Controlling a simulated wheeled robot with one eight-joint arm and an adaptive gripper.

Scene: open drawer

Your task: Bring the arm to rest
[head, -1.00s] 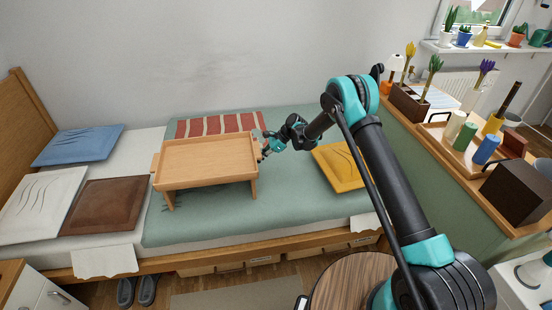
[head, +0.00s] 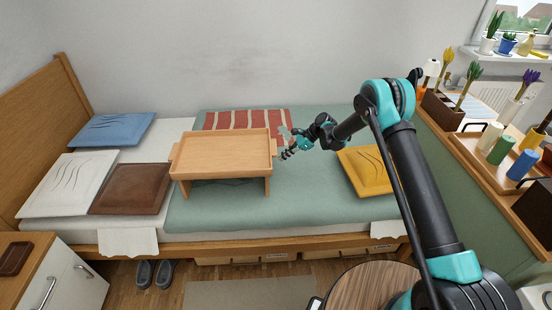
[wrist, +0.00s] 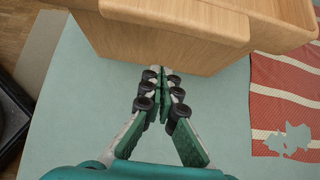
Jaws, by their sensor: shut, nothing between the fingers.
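My gripper (head: 284,155) is at the end of my outstretched arm, above the bed and just right of the wooden bed tray. Its fingers (wrist: 161,97) are shut together with nothing between them. The wooden bed tray (head: 225,150) stands on its legs on the green blanket (head: 300,205). In the wrist view, the tray's edge and side (wrist: 165,45) are just beyond the fingertips; I cannot tell whether they touch.
A yellow cushion (head: 366,172) lies right of the gripper; blue, white and brown cushions lie left. A red striped cloth (head: 240,120) is behind the tray. A round wooden table (head: 370,290) is in front. A shelf with candles and plants (head: 495,150) runs along the right.

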